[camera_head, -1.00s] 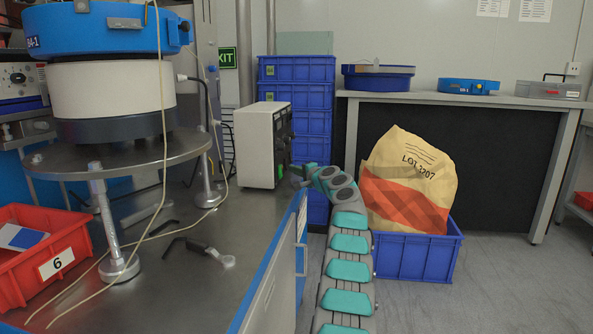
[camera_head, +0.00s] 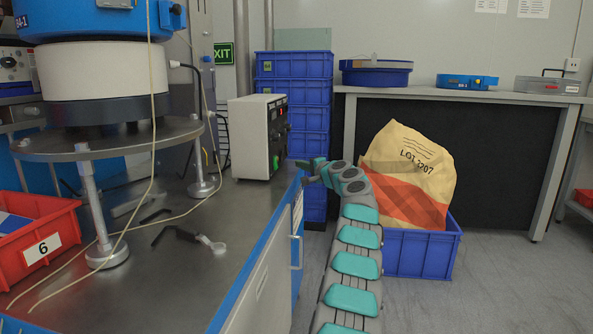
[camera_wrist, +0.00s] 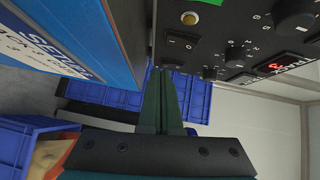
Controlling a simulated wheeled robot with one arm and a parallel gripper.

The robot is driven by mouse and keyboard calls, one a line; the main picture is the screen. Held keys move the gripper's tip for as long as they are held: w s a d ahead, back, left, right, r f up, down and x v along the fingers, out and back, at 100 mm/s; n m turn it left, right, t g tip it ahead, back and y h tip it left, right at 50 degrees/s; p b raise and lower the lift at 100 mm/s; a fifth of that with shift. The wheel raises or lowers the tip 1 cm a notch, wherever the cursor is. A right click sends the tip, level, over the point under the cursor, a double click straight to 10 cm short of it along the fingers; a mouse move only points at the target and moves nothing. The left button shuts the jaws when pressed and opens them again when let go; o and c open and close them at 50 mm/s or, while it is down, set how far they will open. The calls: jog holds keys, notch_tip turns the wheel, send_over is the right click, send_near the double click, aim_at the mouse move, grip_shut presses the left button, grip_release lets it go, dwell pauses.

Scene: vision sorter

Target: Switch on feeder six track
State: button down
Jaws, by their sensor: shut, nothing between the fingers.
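A white control box (camera_head: 252,137) stands on the steel bench, its dark front panel (camera_head: 278,138) facing right and seen edge-on. A green spot shows low on that panel. In the wrist view the panel (camera_wrist: 235,38) fills the top right, with black knobs (camera_wrist: 295,14), a rocker marked with I and O (camera_wrist: 180,41), a pale round button (camera_wrist: 189,18) and a red lit display (camera_wrist: 278,66). I cannot tell which control is the track's. My gripper (camera_wrist: 163,76) is shut and empty, its tips just below the rocker in the picture, contact unclear. It also shows beside the box (camera_head: 307,172).
A bowl feeder (camera_head: 95,65) on a round stand and a red bin (camera_head: 42,250) marked 6 are at left. Cables and a black tool (camera_head: 188,236) lie on the bench. Blue crates (camera_head: 295,92) are stacked behind. A sack (camera_head: 408,175) stands in a blue crate at right.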

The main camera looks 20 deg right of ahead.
jog(key=f+b+v, duration=0.1)
jog(key=b+v, duration=0.1)
jog(key=v, duration=0.6)
jog(key=shift+s+f, duration=0.25)
jog(key=shift+f, duration=0.15)
jog(key=shift+d, duration=0.15)
jog(key=shift+r, duration=0.1)
